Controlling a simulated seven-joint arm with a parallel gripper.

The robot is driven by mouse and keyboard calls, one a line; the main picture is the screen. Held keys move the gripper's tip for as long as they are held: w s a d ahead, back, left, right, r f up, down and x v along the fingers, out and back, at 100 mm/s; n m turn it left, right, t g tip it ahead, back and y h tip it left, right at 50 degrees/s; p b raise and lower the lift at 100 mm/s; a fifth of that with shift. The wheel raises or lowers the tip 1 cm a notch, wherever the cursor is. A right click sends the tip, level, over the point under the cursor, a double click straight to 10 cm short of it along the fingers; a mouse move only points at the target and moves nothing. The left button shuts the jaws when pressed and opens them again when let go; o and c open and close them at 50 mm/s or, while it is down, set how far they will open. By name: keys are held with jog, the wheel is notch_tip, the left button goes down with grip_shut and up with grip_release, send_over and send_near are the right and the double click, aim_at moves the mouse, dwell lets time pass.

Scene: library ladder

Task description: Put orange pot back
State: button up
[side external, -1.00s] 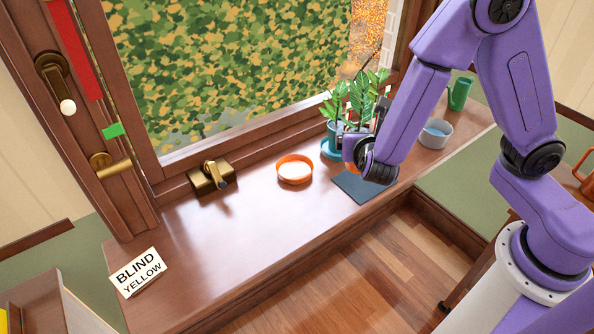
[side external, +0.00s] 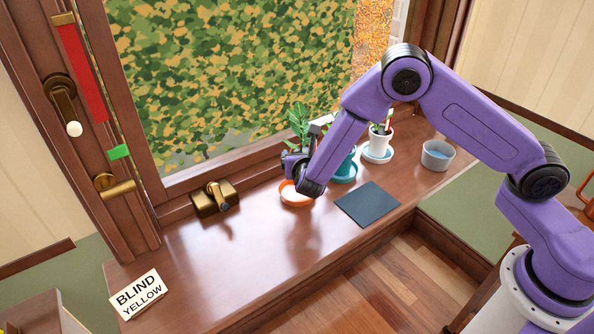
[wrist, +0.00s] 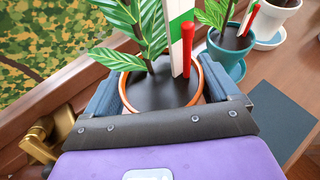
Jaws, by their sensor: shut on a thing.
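The orange pot (wrist: 158,92) shows in the wrist view as an orange rim around dark soil, with a leafy plant, a white and green marker and a red stick in it. My gripper (side external: 298,166) is shut on the pot, with one finger on each side of it. In the side view the gripper hides most of the pot, and green leaves (side external: 301,120) rise behind it. The orange saucer (side external: 296,198) is on the sill directly under my gripper. I cannot tell whether the pot touches the saucer.
A teal pot on a teal saucer (side external: 343,177) stands just right of my gripper. Beyond it are a white pot (side external: 380,138) on a pale saucer and a grey cup (side external: 437,155). A dark mat (side external: 368,204) lies in front. A brass latch (side external: 214,197) is left.

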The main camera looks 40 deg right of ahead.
jog(key=shift+w+a+f, duration=0.15)
jog(key=shift+w+f, duration=0.45)
jog(key=shift+f, duration=0.15)
jog(key=shift+w+a+f, duration=0.1)
jog(key=shift+w+f, duration=0.5)
jog(key=shift+f, duration=1.55)
jog(key=shift+f, duration=0.1)
jog(key=o, duration=1.2)
jog(key=shift+f, duration=0.1)
jog(key=shift+o, duration=0.2)
